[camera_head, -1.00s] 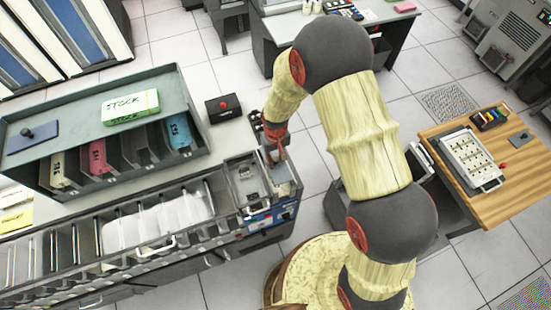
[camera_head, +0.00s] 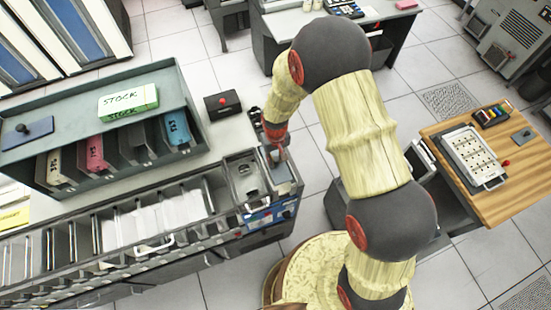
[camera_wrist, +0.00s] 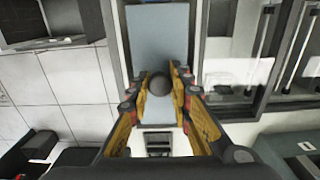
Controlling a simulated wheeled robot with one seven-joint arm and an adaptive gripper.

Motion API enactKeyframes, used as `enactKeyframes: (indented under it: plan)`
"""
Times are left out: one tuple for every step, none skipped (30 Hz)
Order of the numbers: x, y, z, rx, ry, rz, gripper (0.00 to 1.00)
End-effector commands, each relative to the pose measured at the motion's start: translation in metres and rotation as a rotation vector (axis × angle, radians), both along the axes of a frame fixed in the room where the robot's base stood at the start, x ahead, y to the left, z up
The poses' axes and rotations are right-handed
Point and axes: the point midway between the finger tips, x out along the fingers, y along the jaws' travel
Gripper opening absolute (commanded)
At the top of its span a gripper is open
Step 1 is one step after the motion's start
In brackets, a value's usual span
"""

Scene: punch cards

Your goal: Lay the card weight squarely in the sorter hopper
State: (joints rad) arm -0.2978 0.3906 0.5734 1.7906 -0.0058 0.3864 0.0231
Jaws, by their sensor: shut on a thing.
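The card weight is a flat blue-grey plate (camera_wrist: 158,30) with a dark round knob (camera_wrist: 159,85). In the wrist view, my gripper (camera_wrist: 160,80) is shut on the knob, with one yellow finger on each side. The plate runs roughly parallel to the pale and dark edges beside it. In the head view, my gripper (camera_head: 277,156) points down at the right end of the sorter, where a blue-grey surface (camera_head: 285,172) shows below it. I cannot tell whether the plate rests on the hopper floor or hangs slightly above it.
A grey metal compartment (camera_head: 240,188) adjoins on the left, beside the card rack (camera_head: 120,240). A black box with a red button (camera_head: 222,105) stands behind. Another blue plate with a knob (camera_head: 40,130) lies on the shelf. A wooden table (camera_head: 450,140) stands right.

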Motion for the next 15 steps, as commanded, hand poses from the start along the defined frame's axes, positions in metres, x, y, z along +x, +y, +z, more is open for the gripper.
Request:
enactKeyframes:
  plan:
    - [0.001,0.000,0.000,0.000,-0.001,0.000,0.00]
    - [0.001,0.000,0.000,0.000,-0.001,0.000,0.00]
    - [0.001,0.000,0.000,0.000,-0.001,0.000,0.00]
    - [0.001,0.000,-0.001,0.000,-0.001,0.000,0.00]
    - [0.001,0.000,-0.002,0.000,-0.001,0.000,0.00]
    - [0.000,0.000,-0.003,0.000,-0.001,0.000,0.00]
    - [0.000,0.000,-0.004,0.000,-0.001,0.000,0.00]
    - [0.000,0.000,-0.005,0.000,-0.001,0.000,0.00]
    - [0.000,0.000,-0.007,0.000,-0.001,0.000,0.00]
    - [0.000,0.000,-0.008,0.000,-0.001,0.000,0.00]
    - [0.000,0.000,-0.010,0.000,-0.001,0.000,0.00]
    - [0.000,0.000,-0.012,0.000,-0.001,0.000,0.00]
    - [0.000,0.000,-0.014,0.000,-0.001,0.000,0.00]
    - [0.000,0.000,-0.016,0.000,-0.001,0.000,0.00]
    - [0.000,0.000,-0.019,0.000,-0.001,0.000,0.00]
